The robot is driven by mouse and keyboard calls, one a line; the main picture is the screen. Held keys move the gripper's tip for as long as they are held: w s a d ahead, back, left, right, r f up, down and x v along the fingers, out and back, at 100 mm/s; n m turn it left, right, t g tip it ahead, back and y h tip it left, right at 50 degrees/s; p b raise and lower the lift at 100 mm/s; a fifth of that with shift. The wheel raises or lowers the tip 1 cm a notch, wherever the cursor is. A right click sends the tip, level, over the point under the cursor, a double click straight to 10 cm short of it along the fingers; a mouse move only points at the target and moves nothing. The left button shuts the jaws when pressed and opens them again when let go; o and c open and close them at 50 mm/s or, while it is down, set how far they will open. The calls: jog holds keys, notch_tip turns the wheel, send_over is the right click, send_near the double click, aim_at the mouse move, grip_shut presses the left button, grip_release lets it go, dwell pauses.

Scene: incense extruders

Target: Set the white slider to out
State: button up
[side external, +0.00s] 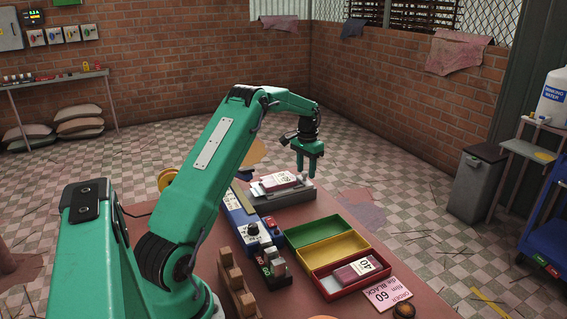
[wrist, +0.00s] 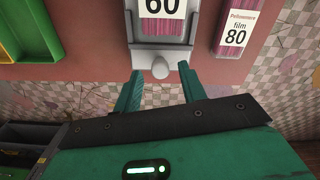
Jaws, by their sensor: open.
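The white slider appears to be the pale tray with a round knob (wrist: 160,68) at its end in the wrist view. A pack labelled 60 (wrist: 162,10) lies on it. In the side view the pale tray (side external: 262,190) shows under the pack (side external: 279,181), on a dark grey body (side external: 290,197). My gripper (side external: 307,172) is over the right end of this unit. In the wrist view my gripper (wrist: 159,82) is open and empty, with one finger on each side of the knob and a gap to both. Contact with the tray is not visible.
A pack labelled 80 (wrist: 236,32) lies right of the tray in the wrist view. Green, yellow and red bins (side external: 326,243) stand in front, the red one holding a pack labelled 40 (side external: 358,270). A blue control box (side external: 246,224) stands left. The table edge is close to the gripper.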

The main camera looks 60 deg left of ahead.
jog(key=shift+r, duration=3.85)
jog(key=s+d+r+m+t, duration=0.1)
jog(key=s+d+r, duration=0.3)
jog(key=d+r, duration=0.5)
jog(key=s+d+r+m+t, duration=0.15)
jog(key=s+d+r, duration=0.3)
jog(key=d, duration=0.95)
jog(key=s+d+f+t, duration=0.3)
jog(key=s+d+f, duration=0.1)
jog(key=s+d, duration=0.9)
jog(key=s, duration=0.4)
jog(key=shift+s, duration=0.25)
